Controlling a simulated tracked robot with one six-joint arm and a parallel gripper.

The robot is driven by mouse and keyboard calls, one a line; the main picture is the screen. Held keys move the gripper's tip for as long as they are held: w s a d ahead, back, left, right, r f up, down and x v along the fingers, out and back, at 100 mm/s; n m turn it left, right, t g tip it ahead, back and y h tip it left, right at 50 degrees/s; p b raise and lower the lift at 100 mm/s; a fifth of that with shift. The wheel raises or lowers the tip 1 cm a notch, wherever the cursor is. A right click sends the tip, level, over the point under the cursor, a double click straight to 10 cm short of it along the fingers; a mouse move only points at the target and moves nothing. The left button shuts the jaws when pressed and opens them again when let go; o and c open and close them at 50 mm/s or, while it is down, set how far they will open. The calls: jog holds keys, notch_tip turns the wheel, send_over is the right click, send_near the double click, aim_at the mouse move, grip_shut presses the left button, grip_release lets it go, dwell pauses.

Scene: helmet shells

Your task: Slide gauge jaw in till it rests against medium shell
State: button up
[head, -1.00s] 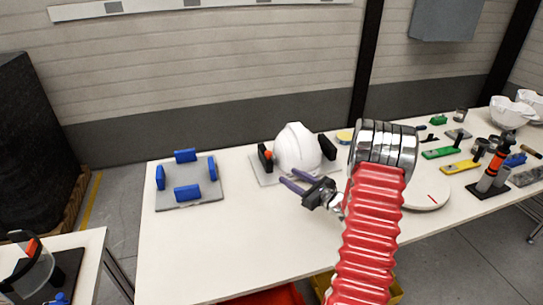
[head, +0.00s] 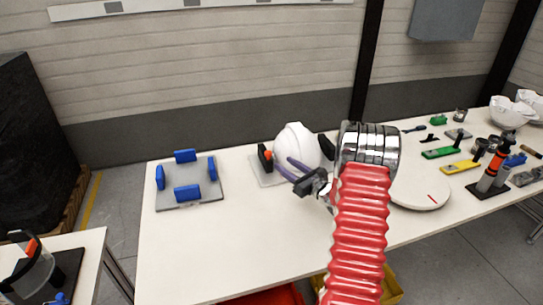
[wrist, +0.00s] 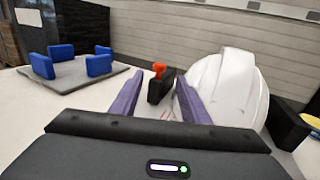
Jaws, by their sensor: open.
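The white medium shell (head: 297,146) sits on a grey gauge plate (head: 266,179) at the table's middle. A black gauge jaw (head: 263,158) with an orange knob stands at the shell's left; another black block (head: 327,147) stands at its right. My gripper (head: 283,165) is open, its purple fingers in front of the knobbed jaw. In the wrist view the jaw (wrist: 160,91) and its orange knob show between the fingertips, apart from them. The shell (wrist: 232,90) lies right, partly behind the right finger. That finger hides whether jaw and shell touch.
A grey plate with several blue blocks (head: 187,193) stands at the left. A round white disc (head: 425,188), a yellow tool (head: 461,167) and a green one (head: 443,152) lie at the right. The table's front left is clear.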

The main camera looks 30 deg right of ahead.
aim_at(270, 154)
jog(key=w, duration=0.6)
jog(key=w+a, duration=0.1)
jog(key=w, duration=0.2)
jog(key=shift+c, duration=0.3)
grip_shut()
